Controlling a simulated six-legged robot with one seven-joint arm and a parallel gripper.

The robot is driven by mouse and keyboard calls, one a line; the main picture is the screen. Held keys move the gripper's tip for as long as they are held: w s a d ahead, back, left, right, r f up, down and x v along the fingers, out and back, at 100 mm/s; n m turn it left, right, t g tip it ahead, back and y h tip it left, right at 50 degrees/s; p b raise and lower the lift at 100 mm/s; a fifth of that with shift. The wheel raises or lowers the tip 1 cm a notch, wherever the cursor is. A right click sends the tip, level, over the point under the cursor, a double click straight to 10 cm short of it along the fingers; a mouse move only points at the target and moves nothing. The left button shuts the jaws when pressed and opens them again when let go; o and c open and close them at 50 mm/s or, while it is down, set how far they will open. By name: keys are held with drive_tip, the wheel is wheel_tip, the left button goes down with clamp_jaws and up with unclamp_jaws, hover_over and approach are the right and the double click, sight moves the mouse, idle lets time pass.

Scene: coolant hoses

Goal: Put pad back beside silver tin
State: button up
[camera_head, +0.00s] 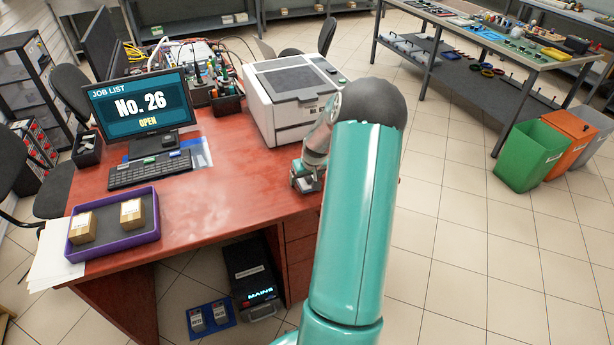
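My gripper (308,184) is at the right end of the red desk (235,195), low over its top and in front of the white printer. It is small and partly covered by my own teal arm, so I cannot tell whether its fingers are open or shut, or whether it holds anything. I cannot make out a pad or a silver tin for certain anywhere in this view; my arm hides the desk's right edge.
A purple tray (111,248) with two cardboard boxes sits at the desk's front left. A monitor (140,106), keyboard (150,170) and printer (293,95) stand behind. A black unit (252,275) and blue tray (212,330) are below. Bins (530,155) stand right; the tiled floor between is clear.

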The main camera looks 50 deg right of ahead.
drive_tip(key=shift+r, duration=0.1)
drive_tip(key=v, duration=1.2)
drive_tip(key=w+a+r+n, duration=0.2)
drive_tip(key=a+r, duration=0.5)
drive_tip(key=a, duration=0.6)
drive_tip(key=w+a+r+n, duration=0.15)
drive_tip(key=a+r, duration=0.45)
drive_tip(key=a, duration=0.6)
drive_tip(key=s+a+r+n+y, duration=0.1)
drive_tip(key=s+a+r, duration=0.1)
drive_tip(key=s+a, duration=0.4)
drive_tip(key=s+a+r+n+t+y, duration=0.1)
drive_tip(key=s+a+r, duration=0.2)
drive_tip(key=s+a, duration=0.4)
drive_tip(key=a, duration=0.8)
drive_tip(key=shift+s+r+n+t, duration=0.25)
drive_tip(key=shift+n+t, duration=0.05)
drive_tip(key=shift+n, duration=0.05)
drive_tip(key=shift+a, duration=0.15)
